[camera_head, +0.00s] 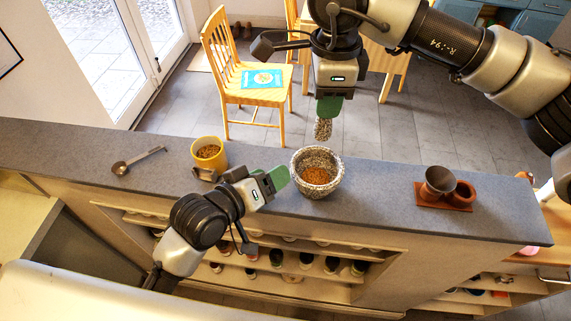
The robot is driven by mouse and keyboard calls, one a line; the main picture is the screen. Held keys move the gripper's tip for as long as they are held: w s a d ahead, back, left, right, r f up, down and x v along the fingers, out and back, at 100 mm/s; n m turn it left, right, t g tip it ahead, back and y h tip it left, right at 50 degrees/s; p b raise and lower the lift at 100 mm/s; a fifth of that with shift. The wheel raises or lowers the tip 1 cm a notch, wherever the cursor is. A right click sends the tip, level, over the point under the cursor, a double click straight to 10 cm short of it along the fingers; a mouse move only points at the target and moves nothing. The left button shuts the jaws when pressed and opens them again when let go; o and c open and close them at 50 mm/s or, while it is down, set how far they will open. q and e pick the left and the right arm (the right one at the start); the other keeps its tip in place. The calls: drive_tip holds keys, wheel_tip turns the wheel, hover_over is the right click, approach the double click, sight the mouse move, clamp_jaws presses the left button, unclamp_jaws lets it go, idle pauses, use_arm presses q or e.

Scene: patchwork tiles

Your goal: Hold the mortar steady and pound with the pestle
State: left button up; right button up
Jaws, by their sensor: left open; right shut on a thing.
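The mortar (329,160) is a speckled grey stone bowl with orange-brown spice inside, standing upright on the grey counter. The pestle (322,129) is speckled stone and hangs above the mortar's mouth, its lower end apart from the spice. My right gripper (328,107) is shut on the pestle and hides its upper part. My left gripper (280,180) is open, with its green fingertips close to the left side of the mortar. I cannot tell whether they touch it.
A yellow cup (222,157) of brown stuff and a metal scoop (121,168) are on the counter to the left. A brown holder (456,194) with a cup is to the right. Shelves with jars are below the counter (395,200). A wooden chair (240,95) stands beyond.

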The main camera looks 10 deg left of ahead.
sight(291, 164)
use_arm(q)
drive_tip(key=x, duration=0.7)
drive_tip(key=shift+c, duration=0.3)
clamp_jaws()
drive_tip(key=shift+f, duration=0.1)
use_arm(e)
drive_tip(key=shift+a, duration=0.1)
use_arm(q)
drive_tip(key=shift+f, duration=0.1)
drive_tip(key=c, duration=0.5)
unclamp_jaws()
drive_tip(key=shift+o, duration=0.4)
drive_tip(key=shift+d, duration=0.15)
use_arm(e)
drive_tip(key=shift+d, duration=0.25)
drive_tip(key=shift+a, duration=0.1)
use_arm(q)
drive_tip(key=o, duration=0.3)
use_arm(e)
drive_tip(key=shift+a, duration=0.1)
